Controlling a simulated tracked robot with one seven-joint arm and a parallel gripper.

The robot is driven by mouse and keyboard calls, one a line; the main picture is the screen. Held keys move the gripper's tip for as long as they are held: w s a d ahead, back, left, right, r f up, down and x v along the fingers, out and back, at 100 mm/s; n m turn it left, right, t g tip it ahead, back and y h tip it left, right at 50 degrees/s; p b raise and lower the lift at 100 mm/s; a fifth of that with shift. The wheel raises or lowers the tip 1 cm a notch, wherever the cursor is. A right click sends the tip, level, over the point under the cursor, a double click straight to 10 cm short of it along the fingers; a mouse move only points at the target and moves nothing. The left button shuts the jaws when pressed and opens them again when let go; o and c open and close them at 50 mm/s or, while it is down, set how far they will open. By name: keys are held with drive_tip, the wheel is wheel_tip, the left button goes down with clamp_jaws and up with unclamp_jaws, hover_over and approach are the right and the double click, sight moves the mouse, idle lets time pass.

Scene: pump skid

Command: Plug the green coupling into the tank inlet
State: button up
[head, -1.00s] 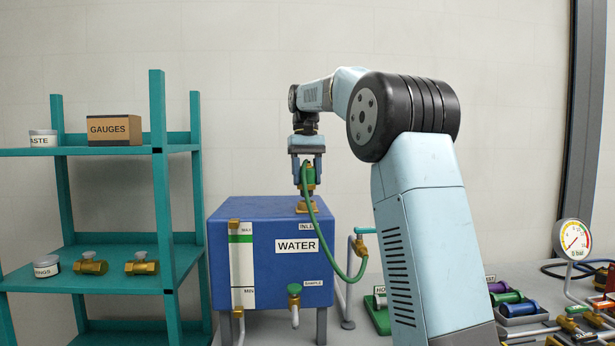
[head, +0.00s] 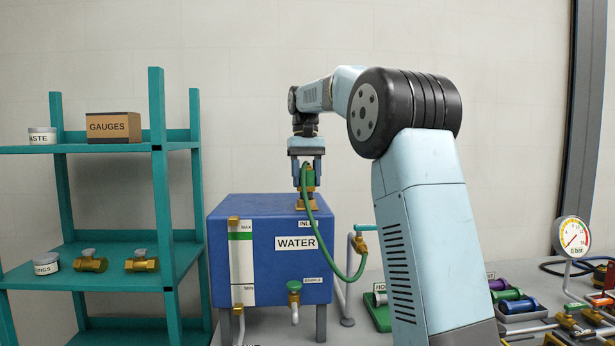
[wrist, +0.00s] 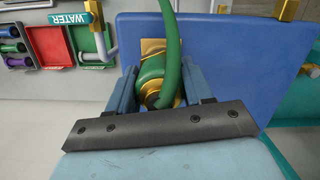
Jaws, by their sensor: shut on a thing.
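The blue water tank (head: 265,268) stands in the middle of the head view, with a brass inlet plate (head: 307,204) on its top near the front right. My gripper (head: 307,178) is above that plate, pointing down, shut on the green coupling (head: 310,179). The coupling is upright over the brass inlet; whether it is fully seated cannot be told. In the wrist view the green coupling (wrist: 154,76) sits between the blue fingers, with the brass plate (wrist: 152,46) just beyond it. A green hose (head: 349,278) loops from the coupling down the tank's right side to a brass fitting.
A teal shelf (head: 158,200) with a gauges box (head: 113,127) and brass valves stands at the left. A brass fitting on a grey pipe (head: 359,243) stands right of the tank.

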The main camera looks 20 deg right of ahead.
drive_tip(key=shift+f, duration=1.1)
idle(0.4)
drive_tip(key=o, duration=1.3)
drive_tip(key=shift+o, duration=0.2)
drive_tip(key=shift+w+r, duration=0.2)
drive_tip(key=shift+r, duration=1.05)
drive_tip(key=shift+w+r, duration=0.15)
drive_tip(key=shift+r, duration=1.05)
drive_tip(key=shift+w+r, duration=0.2)
drive_tip(key=shift+r, duration=1.05)
drive_tip(key=s+f+t, duration=0.2)
drive_tip(key=s+f, duration=0.1)
drive_tip(key=s, duration=0.6)
drive_tip(key=s+f+t, duration=0.1)
drive_tip(key=s+f, duration=0.2)
drive_tip(key=s, duration=0.6)
drive_tip(key=s+f+t, duration=0.2)
drive_tip(key=s+f, duration=0.2)
drive_tip(key=s, duration=0.6)
drive_tip(key=s+f+t, duration=0.2)
drive_tip(key=s+f, duration=0.7)
drive_tip(key=f, duration=0.1)
drive_tip(key=shift+s+d+f, duration=0.15)
drive_tip(key=shift+s+f, duration=0.2)
drive_tip(key=shift+s, duration=0.05)
